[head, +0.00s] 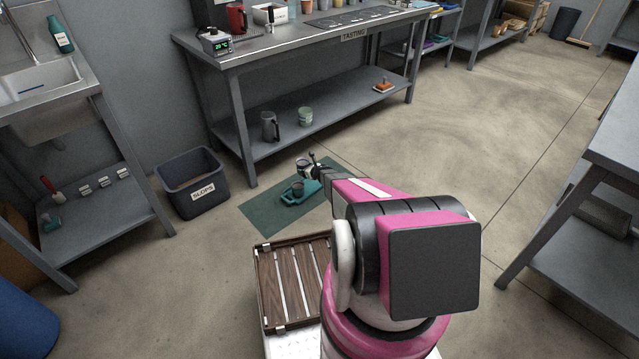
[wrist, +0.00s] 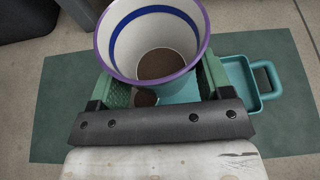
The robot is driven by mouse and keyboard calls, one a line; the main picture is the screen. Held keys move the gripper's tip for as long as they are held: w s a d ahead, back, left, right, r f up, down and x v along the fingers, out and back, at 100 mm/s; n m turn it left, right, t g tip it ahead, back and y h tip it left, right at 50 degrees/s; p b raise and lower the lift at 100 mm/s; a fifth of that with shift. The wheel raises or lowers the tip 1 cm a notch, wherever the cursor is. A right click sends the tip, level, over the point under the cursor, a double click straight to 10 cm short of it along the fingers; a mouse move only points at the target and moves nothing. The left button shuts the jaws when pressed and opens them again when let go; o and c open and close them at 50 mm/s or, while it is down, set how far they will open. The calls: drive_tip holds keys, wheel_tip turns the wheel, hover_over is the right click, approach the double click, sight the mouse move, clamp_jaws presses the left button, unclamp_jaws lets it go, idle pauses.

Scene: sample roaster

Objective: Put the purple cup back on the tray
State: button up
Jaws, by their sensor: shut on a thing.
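The purple cup (wrist: 152,40) is white with a purple rim, a blue band inside and dark brown contents at its bottom. My gripper (wrist: 155,88) is shut on it, with green pads at both sides, and the cup looks roughly upright. In the head view the cup (head: 303,166) is small and partly covered by my gripper (head: 313,170). A teal tray (wrist: 240,88) with a handle at the right lies beneath, partly hidden by the cup. In the head view the tray (head: 291,198) lies on the floor mat. The gap between cup and tray is hard to judge.
The green mat (head: 262,217) lies on the floor. A slops bin (head: 196,190) stands left of it. The tasting table (head: 300,50) is behind, with a dark jug (head: 269,126) and pale cups (head: 305,116) on its lower shelf. Open floor (head: 450,110) lies to the right.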

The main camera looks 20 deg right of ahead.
wheel_tip(320, 180, down, 3)
drive_tip(key=shift+w+r, duration=0.15)
drive_tip(key=w+d+f, duration=0.1)
drive_tip(key=d+f, duration=0.1)
drive_tip(key=d, duration=0.1)
drive_tip(key=w+d+f, duration=0.1)
drive_tip(key=d+f, duration=0.1)
drive_tip(key=d, duration=0.2)
drive_tip(key=w+d+f, duration=0.2)
drive_tip(key=d+f, duration=0.1)
drive_tip(key=shift+d+f, duration=0.1)
drive_tip(key=shift+d, duration=0.25)
drive_tip(key=shift+f, duration=1.9)
drive_tip(key=shift+f, duration=0.2)
drive_tip(key=o, duration=1.1)
